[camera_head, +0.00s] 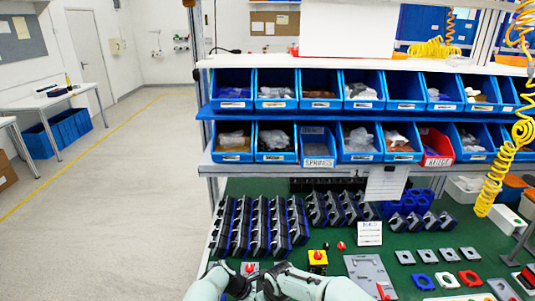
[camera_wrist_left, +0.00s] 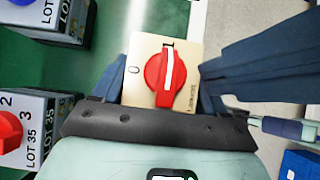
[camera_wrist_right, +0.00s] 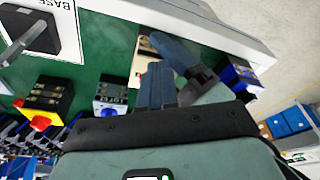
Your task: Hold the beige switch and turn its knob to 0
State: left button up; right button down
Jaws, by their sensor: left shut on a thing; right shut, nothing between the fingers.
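The beige switch (camera_wrist_left: 190,48) is a square plate with a red knob (camera_wrist_left: 165,78) in the left wrist view. The knob's white line runs roughly up and down, its upper end near the I mark; the 0 mark is to the left. My left gripper (camera_wrist_left: 158,97) is shut on the switch, a finger at each side. In the head view the switch's red knob (camera_head: 250,267) shows at the bottom between my grippers. My right gripper (camera_head: 268,284) is shut and empty just right of it. In the right wrist view, my right fingers (camera_wrist_right: 158,58) partly cover a beige plate (camera_wrist_right: 142,62).
A yellow switch with a red knob (camera_head: 318,258) stands to the right on the green table. A grey base plate (camera_head: 368,272) lies further right. Rows of dark switch blocks (camera_head: 262,228) stand behind the grippers.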

jog(key=shift+w, duration=0.35)
dwell(0.3)
jog(key=shift+d, duration=0.35)
dwell(0.4)
jog(key=shift+w+d, duration=0.5)
jog(key=shift+d, duration=0.05)
dwell(0.3)
jog(key=shift+s+d, duration=0.2)
jog(key=shift+d, duration=0.1)
jog(key=w+v, duration=0.1)
jog(key=v, duration=0.4)
jog(key=shift+a+r, duration=0.3)
jog(key=shift+r, duration=0.25)
